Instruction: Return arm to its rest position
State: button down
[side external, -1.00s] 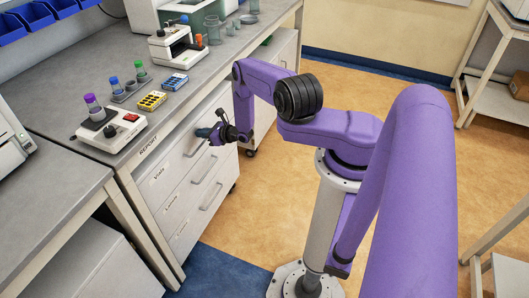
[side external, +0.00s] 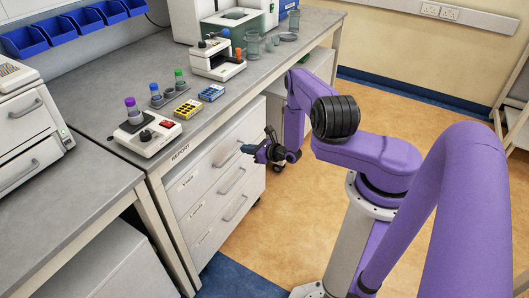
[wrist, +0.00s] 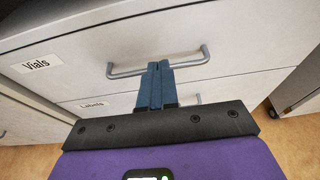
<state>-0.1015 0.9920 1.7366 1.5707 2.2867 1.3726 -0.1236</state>
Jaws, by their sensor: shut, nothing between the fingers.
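My gripper (side external: 246,149) is at the front of the drawer unit, close to the top drawer (side external: 222,157). In the wrist view my gripper (wrist: 158,66) has its two blue fingers together with nothing between them. The fingertips overlap the metal handle of the Vials drawer (wrist: 125,71) in that picture; I cannot tell whether they touch it. The Vials drawer and the Labels drawer (wrist: 230,88) below it look closed. The purple arm reaches from its stand at the right towards the drawers.
The bench top (side external: 120,90) above the drawers holds a white device with a purple-capped vial (side external: 132,106), yellow and blue racks, a tube holder (side external: 168,97) and a white press-like device (side external: 217,58). Orange floor (side external: 400,120) lies open behind the arm.

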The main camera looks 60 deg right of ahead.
jog(key=v, duration=0.7)
jog(key=w+a+r+n+g+y, duration=0.3)
jog(key=w+a+r+n+y, duration=0.4)
jog(key=a+r+n+y, duration=0.25)
jog(key=s+a+r+n+g+y, duration=0.2)
jog(key=a+r+n+g, duration=0.35)
jog(key=a, duration=0.25)
jog(key=s+a+r+n+g+y, duration=0.2)
jog(key=s+a+r+n+g, duration=0.1)
jog(key=a+r+n+g, duration=0.3)
jog(key=s+a+r+n+g+h, duration=0.3)
jog(key=s+n, duration=0.3)
jog(key=s, duration=0.1)
jog(key=s+a+r+n+g+h, duration=0.35)
jog(key=s+n, duration=0.25)
jog(key=s, duration=0.2)
jog(key=s+d+r+n+t+h, duration=0.2)
jog(key=s+r+n+t+h, duration=0.1)
jog(key=s+n, duration=0.3)
jog(key=s+d+r+n+t+h, duration=0.3)
jog(key=s+n, duration=0.3)
jog(key=n, duration=0.3)
jog(key=shift+s+d+n+t+h, duration=0.2)
jog(key=shift+s+n+t+h, duration=0.1)
jog(key=shift+s+n, duration=0.1)
